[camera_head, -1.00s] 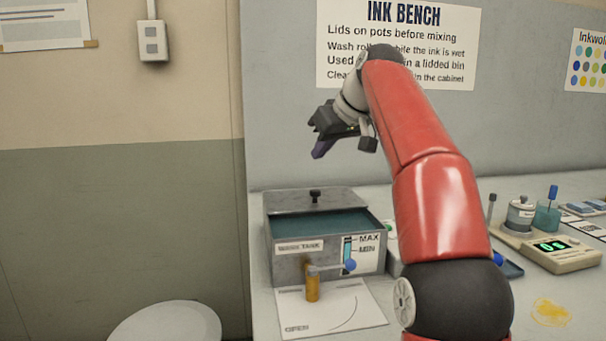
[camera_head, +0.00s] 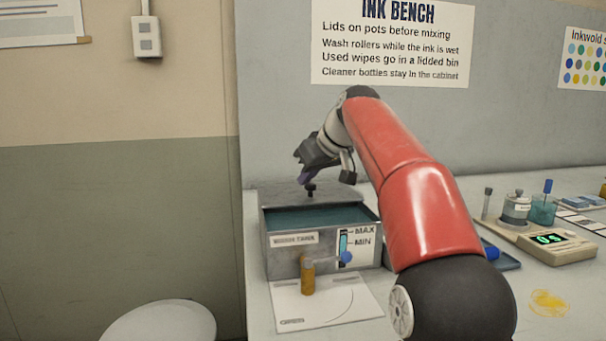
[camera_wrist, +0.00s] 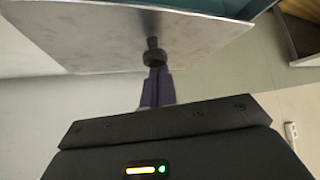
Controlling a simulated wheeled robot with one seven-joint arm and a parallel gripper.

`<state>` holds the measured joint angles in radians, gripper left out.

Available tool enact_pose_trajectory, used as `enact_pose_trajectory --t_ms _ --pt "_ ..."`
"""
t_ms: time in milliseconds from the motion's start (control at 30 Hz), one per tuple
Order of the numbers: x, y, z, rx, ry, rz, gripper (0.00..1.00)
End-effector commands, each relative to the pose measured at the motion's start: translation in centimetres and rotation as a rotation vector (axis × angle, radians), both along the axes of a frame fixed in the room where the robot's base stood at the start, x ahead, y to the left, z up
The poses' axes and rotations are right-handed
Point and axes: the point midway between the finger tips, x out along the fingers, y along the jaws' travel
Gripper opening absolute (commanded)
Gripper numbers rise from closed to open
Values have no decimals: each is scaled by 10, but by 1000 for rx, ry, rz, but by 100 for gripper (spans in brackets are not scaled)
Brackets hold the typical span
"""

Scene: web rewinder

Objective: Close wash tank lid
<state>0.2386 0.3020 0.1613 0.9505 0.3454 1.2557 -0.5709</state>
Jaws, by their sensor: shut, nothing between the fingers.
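The grey metal wash tank (camera_head: 285,262) stands on the bench, its top partly open with teal liquid showing. Its grey lid (camera_head: 283,196) lies at the back of the tank opening and leaves the front part uncovered. A black knob (camera_head: 310,189) is on the lid; the lid (camera_wrist: 105,35) and knob (camera_wrist: 154,57) also show in the wrist view. My gripper (camera_head: 305,178) is shut and empty, its purple fingertips right at the knob. In the wrist view the fingertips (camera_wrist: 159,75) overlap the knob's edge; I cannot tell whether they touch it.
A yellow-brown post (camera_head: 308,277) and a blue ball (camera_head: 345,257) are at the tank's front, above a white card (camera_head: 335,303). A scale (camera_head: 550,242) and a pot (camera_head: 517,208) stand to the right. A round pale top (camera_head: 160,322) is below left.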

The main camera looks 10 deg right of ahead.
Motion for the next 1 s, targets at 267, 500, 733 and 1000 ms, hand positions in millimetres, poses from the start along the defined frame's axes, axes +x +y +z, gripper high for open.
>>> enact_pose_trajectory --t_ms 267,500,733,1000 --pt "-1 -1 0 0 0 0 0" --pt "-25 -1 -4 0 -2 -2 0" --pt "-84 -1 -4 0 -2 -3 0" --pt "-110 -1 -1 0 2 0 0"
